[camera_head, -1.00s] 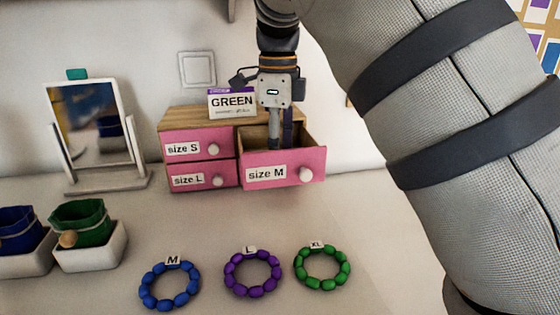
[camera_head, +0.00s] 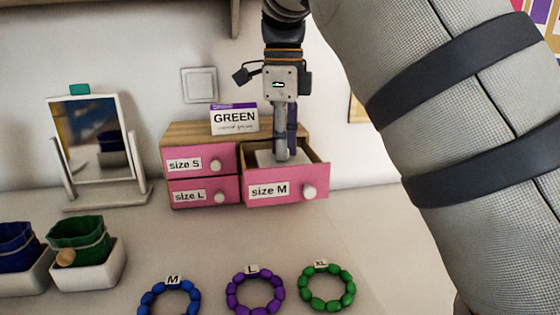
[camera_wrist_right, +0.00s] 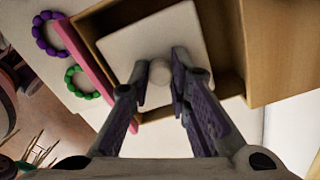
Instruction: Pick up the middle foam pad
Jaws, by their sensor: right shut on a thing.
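The foam pad (camera_wrist_right: 135,48) is a pale square with a round white knob (camera_wrist_right: 159,73) on top. My right gripper (camera_wrist_right: 160,82) is shut on this knob, one finger on each side. In the head view the pad (camera_head: 266,158) shows near the rim of the open pink drawer labelled size M (camera_head: 252,190), with the right gripper (camera_head: 284,157) above it. The pad looks tilted in the wrist view. Its underside and the drawer floor below it are hidden. My left gripper is not in view.
The size S drawer (camera_head: 188,152) and size L drawer (camera_head: 181,183) are shut. A GREEN sign (camera_head: 234,120) stands on the cabinet. Blue (camera_head: 169,294), purple (camera_head: 252,306) and green (camera_head: 325,304) bead bracelets lie in front. A mirror (camera_head: 95,140) and pouches in white trays stand left.

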